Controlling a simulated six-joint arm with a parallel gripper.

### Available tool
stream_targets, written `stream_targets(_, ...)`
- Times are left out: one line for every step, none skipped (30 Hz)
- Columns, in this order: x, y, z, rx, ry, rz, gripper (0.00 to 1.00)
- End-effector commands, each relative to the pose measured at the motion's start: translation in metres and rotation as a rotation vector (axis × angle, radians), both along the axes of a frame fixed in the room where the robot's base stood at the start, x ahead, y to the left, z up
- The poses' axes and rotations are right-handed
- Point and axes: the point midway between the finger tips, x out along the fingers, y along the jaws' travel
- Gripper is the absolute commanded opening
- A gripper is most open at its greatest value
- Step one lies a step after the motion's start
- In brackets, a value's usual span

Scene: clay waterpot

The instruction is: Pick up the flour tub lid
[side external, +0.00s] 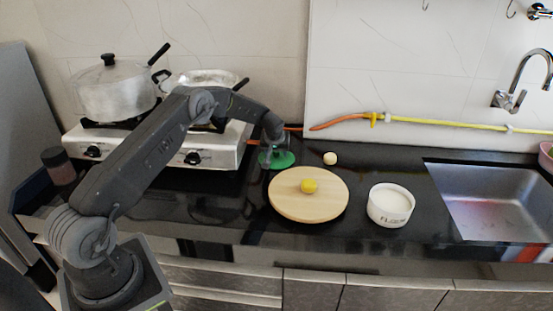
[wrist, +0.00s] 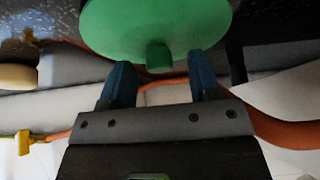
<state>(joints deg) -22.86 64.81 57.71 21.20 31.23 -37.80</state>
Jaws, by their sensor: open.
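The green round lid (side external: 282,160) lies on the dark counter just right of the stove, at the back left of the wooden board. In the wrist view the lid (wrist: 155,22) fills the top middle, with its green knob (wrist: 159,57) pointing toward my gripper. My gripper (wrist: 160,68) is open, its two blue fingers apart with the knob between and slightly beyond their tips. In the side view my gripper (side external: 272,151) is directly over the lid and partly hides it. The white flour tub (side external: 390,207) stands open, right of the board.
A round wooden board (side external: 290,210) holds a yellow lump (side external: 309,186). A small cream ball (side external: 330,158) lies behind it. The stove (side external: 215,150) with pots is at left, the sink (side external: 500,200) at right. An orange and yellow hose (side external: 430,121) runs along the wall.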

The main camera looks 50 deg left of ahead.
Motion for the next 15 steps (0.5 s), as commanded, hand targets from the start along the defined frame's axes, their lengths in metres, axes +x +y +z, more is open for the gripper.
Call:
stream_targets(0.0011, 0.0014, -0.0035, 0.000, 0.000, 0.000, 0.57)
stream_targets(0.0016, 0.0019, -0.0043, 0.000, 0.000, 0.000, 0.57)
stream_targets(0.0021, 0.0023, -0.0050, 0.001, -0.001, 0.000, 0.57)
stream_targets(0.0023, 0.0024, -0.0051, 0.001, -0.001, 0.000, 0.57)
stream_targets(0.0024, 0.0025, -0.0052, 0.001, -0.001, 0.000, 0.57)
stream_targets(0.0023, 0.0025, -0.0051, 0.001, -0.001, 0.000, 0.57)
stream_targets(0.0023, 0.0024, -0.0050, 0.001, -0.001, 0.000, 0.57)
stream_targets(0.0023, 0.0024, -0.0050, 0.001, -0.001, 0.000, 0.57)
stream_targets(0.0022, 0.0023, -0.0050, 0.001, -0.001, 0.000, 0.57)
stream_targets(0.0022, 0.0023, -0.0050, 0.001, -0.001, 0.000, 0.55)
stream_targets(0.0022, 0.0023, -0.0049, 0.001, -0.001, 0.000, 0.52)
stream_targets(0.0022, 0.0023, -0.0049, 0.001, -0.001, 0.000, 0.48)
stream_targets(0.0022, 0.0023, -0.0049, 0.001, -0.001, 0.000, 0.45)
stream_targets(0.0022, 0.0023, -0.0049, 0.001, -0.001, 0.000, 0.42)
stream_targets(0.0021, 0.0022, -0.0049, 0.001, -0.001, 0.000, 0.38)
